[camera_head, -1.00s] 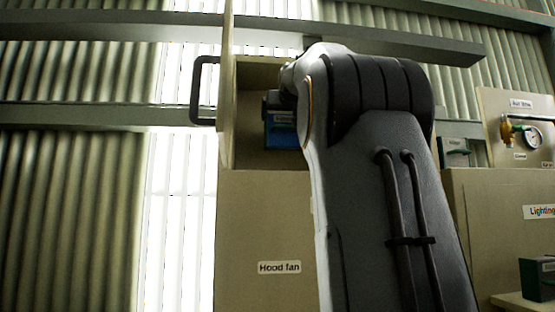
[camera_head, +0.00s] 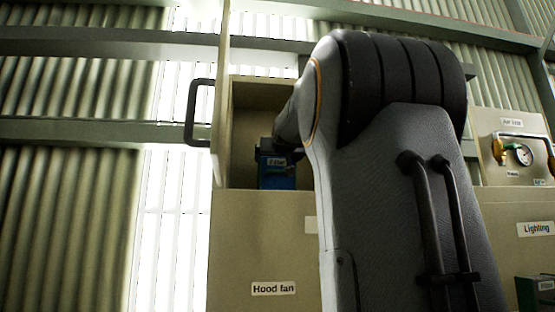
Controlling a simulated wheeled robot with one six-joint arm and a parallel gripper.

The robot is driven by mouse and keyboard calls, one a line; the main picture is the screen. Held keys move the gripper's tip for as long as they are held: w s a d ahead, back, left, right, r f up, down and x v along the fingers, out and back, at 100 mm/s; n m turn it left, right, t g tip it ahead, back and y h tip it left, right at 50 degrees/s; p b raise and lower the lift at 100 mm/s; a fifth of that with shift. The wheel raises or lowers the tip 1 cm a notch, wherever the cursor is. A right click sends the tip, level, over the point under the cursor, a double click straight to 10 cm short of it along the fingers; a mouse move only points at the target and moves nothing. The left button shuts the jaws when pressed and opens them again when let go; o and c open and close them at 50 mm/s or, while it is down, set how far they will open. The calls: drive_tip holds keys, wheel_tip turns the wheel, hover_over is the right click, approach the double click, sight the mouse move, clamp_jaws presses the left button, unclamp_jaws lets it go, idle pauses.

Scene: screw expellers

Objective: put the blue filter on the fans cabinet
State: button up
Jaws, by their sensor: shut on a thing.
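The blue filter (camera_head: 276,172), with a small "Filter" label, is inside the open upper compartment of the cabinet (camera_head: 258,240) labelled "Hood fan". My gripper (camera_head: 282,150) is at the top of the blue filter, dark and partly hidden by my arm, and is shut on it. Its fingertips are hard to make out. The filter is upright near the compartment's front lower edge; I cannot tell whether it rests on the floor there. No label reading "fans" shows on the part of the cabinet in view.
The cabinet's door (camera_head: 220,90) stands open at the left, with a dark handle (camera_head: 198,114). At the right are a "Lighting" cabinet (camera_head: 510,205), a panel with a gauge (camera_head: 523,155) and a green box (camera_head: 537,292). My arm hides the cabinet's right side.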

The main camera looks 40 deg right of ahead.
drive_tip(key=shift+f, duration=0.1)
drive_tip(key=o, duration=1.1)
drive_tip(key=shift+s+a, duration=0.1)
drive_tip(key=shift+s, duration=0.15)
drive_tip(key=b+v, duration=0.4)
drive_tip(key=v, duration=0.7)
drive_tip(key=shift+s+a, duration=0.2)
drive_tip(key=shift+s, duration=0.05)
